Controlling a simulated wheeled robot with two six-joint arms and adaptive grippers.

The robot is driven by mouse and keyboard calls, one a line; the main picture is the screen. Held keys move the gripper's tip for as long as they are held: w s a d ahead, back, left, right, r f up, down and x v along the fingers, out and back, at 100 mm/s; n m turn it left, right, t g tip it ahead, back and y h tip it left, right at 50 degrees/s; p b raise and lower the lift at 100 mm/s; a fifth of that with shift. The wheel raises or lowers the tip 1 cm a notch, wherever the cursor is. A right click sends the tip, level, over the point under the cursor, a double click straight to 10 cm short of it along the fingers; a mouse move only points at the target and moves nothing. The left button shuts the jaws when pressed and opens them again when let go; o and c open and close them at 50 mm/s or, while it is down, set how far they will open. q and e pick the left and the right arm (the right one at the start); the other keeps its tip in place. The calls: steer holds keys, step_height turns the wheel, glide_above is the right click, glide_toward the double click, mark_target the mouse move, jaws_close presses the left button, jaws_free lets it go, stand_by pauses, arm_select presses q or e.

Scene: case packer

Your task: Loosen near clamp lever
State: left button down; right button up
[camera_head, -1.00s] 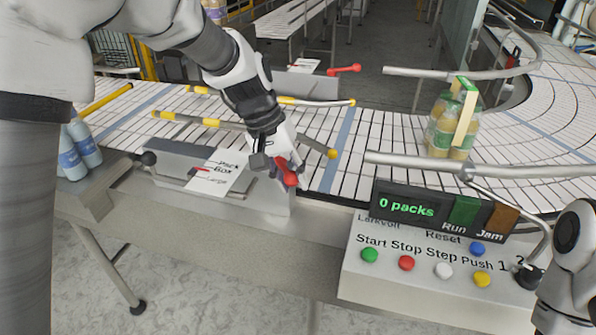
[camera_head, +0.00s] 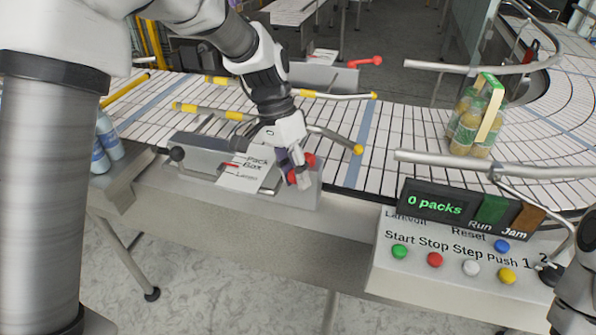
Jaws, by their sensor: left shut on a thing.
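The near clamp lever (camera_head: 309,160) is red and sits on the near rail bracket at the conveyor's front edge. My left gripper (camera_head: 298,177) comes down over it from above and is shut on it; red shows on both sides of the fingers. The fingers hide the middle of the lever, so its exact angle is hard to tell. A second red lever (camera_head: 368,61) stands on the far side of the conveyor, apart from my gripper. Part of my right arm shows at the lower right edge; its gripper is out of view.
A "Pack Box" card (camera_head: 245,174) lies beside the gripper. Yellow-tipped guide rods (camera_head: 335,138) cross the white conveyor (camera_head: 405,130). A control panel (camera_head: 440,250) with coloured buttons stands at the right, its display reading 0 packs. A bottle pack (camera_head: 475,120) stands on the belt; blue bottles (camera_head: 108,135) are at left.

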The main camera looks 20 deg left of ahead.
arm_select(q)
steer(key=shift+w+r, duration=0.1)
steer(key=shift+r, duration=0.1)
steer(key=c, duration=0.8)
jaws_free()
steer(key=shift+c, duration=0.2)
steer(key=shift+a+f, duration=0.1)
steer(key=shift+a, duration=0.05)
steer(key=v, duration=1.2)
